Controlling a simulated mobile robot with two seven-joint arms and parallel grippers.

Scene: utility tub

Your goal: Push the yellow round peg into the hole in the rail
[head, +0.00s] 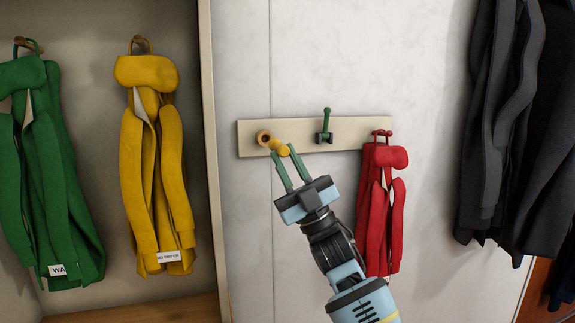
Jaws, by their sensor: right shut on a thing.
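The pale rail (350,133) is fixed to the white wall. At its left end is the hole (263,137), a brown ring with a dark centre. My right gripper (282,152) reaches up from below, its two green fingers shut on the yellow round peg (283,150). The peg's knob is at the fingertips and its other end points up and left at the hole. The peg's end overlaps the ring's lower right edge in the picture; I cannot tell whether it touches it. My left gripper is out of view.
A green hook (325,130) sits mid-rail. A red garment (378,215) hangs at the rail's right end, close beside my right arm. Yellow (155,190) and green (50,190) garments hang in the left alcove. Dark coats (500,130) hang at right. The wall below the hole is clear.

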